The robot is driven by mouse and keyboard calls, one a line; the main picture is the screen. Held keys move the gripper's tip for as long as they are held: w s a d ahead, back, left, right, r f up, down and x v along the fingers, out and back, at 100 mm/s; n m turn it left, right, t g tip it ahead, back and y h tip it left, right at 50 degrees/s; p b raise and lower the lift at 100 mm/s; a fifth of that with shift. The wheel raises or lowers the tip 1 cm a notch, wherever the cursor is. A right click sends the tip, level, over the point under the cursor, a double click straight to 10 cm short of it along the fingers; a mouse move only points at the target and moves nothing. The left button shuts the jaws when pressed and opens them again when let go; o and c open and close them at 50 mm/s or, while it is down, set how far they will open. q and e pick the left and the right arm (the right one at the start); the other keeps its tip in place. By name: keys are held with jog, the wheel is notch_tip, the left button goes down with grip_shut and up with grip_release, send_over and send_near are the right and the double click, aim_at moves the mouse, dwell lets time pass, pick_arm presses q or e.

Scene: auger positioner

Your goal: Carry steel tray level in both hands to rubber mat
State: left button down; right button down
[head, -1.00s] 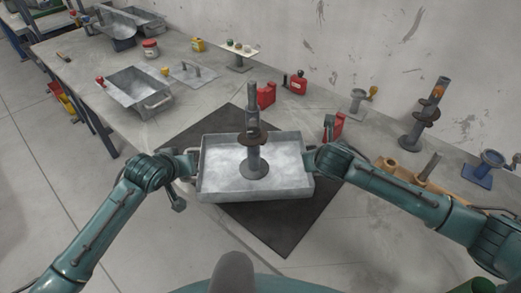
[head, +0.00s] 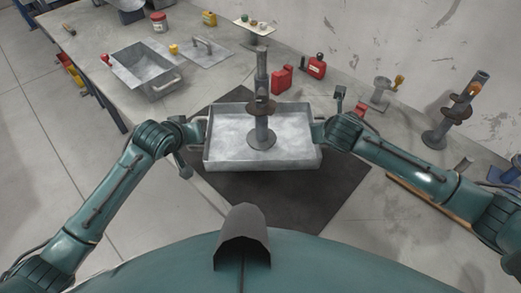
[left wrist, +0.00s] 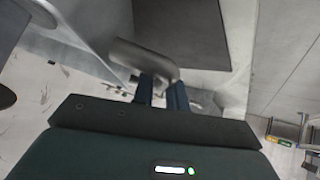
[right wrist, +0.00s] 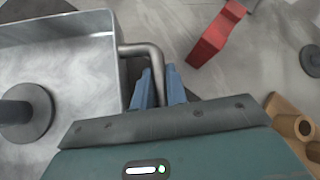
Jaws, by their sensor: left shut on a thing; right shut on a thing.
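The steel tray (head: 225,160) is a shallow grey pan with a handle at each end. It looks level, over the dark rubber mat (head: 310,205); any gap beneath it is hard to judge. A grey auger post (head: 262,125) with a brown disc stands upright in it. My left gripper (head: 200,126) is shut on the left handle, which shows in the left wrist view (left wrist: 145,58). My right gripper (head: 322,126) is shut on the right handle, which shows in the right wrist view (right wrist: 147,55). The tray hides the mat's middle.
A workbench at the back left holds a metal bin (head: 145,67), a plate with a handle (head: 200,50) and a red jar (head: 158,22). Red cans (head: 281,80) stand behind the mat. Auger stands (head: 455,115) are at right by the wall.

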aim_at(198, 153)
pick_arm(q)
jog(key=shift+w+d, duration=0.1)
pick_arm(e)
jog(key=shift+w+a, duration=0.1)
